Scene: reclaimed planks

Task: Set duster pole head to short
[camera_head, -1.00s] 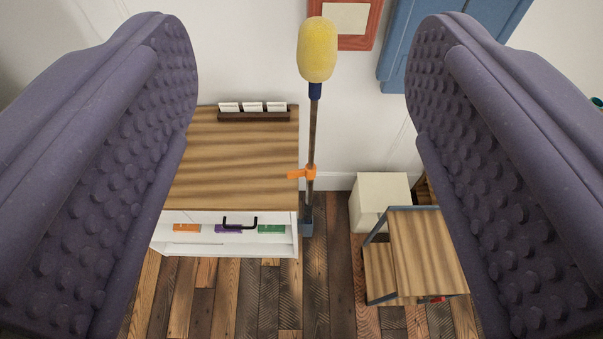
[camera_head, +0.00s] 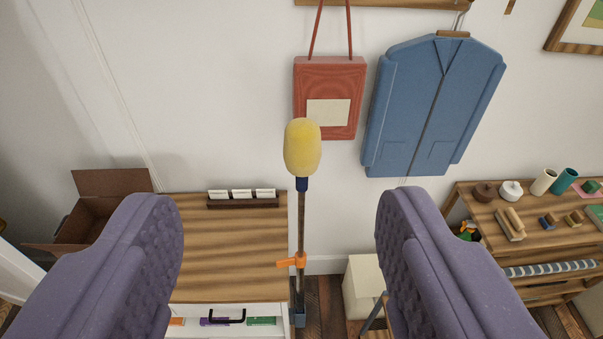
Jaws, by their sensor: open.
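The duster has a yellow fuzzy head (camera_head: 302,147) with a dark blue collar just under it. It tops an upright thin pole (camera_head: 301,222), which has an orange clamp lever (camera_head: 292,261) partway down and a blue foot (camera_head: 300,317) at the bottom. The pole stands beside the right edge of the wooden-topped cabinet. My gripper (camera_head: 278,230) is open, with its two purple padded fingers wide apart to either side of the pole. Nothing is between the pads in contact; whether the pole is level with the fingertips in depth I cannot tell.
A wooden-topped white cabinet (camera_head: 225,250) carries a card holder (camera_head: 243,201). An open cardboard box (camera_head: 93,211) is at left. A red hanging bag (camera_head: 330,82) and blue jacket (camera_head: 432,110) are on the wall. A cream box (camera_head: 361,283) and cluttered side table (camera_head: 465,203) stand right.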

